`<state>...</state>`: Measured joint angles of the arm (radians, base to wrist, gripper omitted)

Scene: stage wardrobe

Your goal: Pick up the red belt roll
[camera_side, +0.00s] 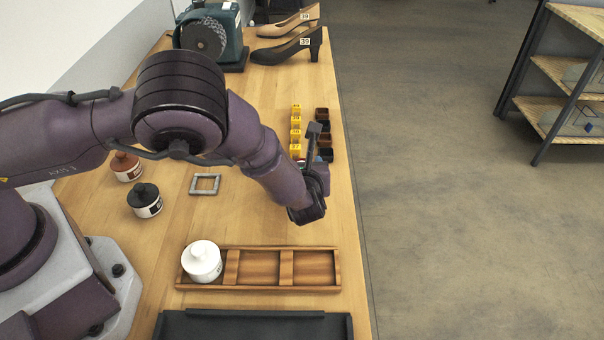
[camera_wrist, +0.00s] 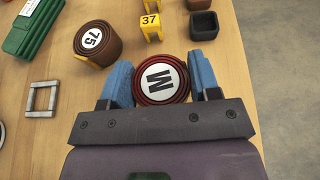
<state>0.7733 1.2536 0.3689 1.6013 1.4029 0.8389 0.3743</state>
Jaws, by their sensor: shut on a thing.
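In the side view my gripper (camera_side: 308,212) is over the right part of the table, behind the wooden tray. The arm hides the roll and the fingers there. I cannot tell whether the roll touches the table.
A grey square frame (camera_side: 205,184) and a black-lidded jar (camera_side: 145,200) stand left.

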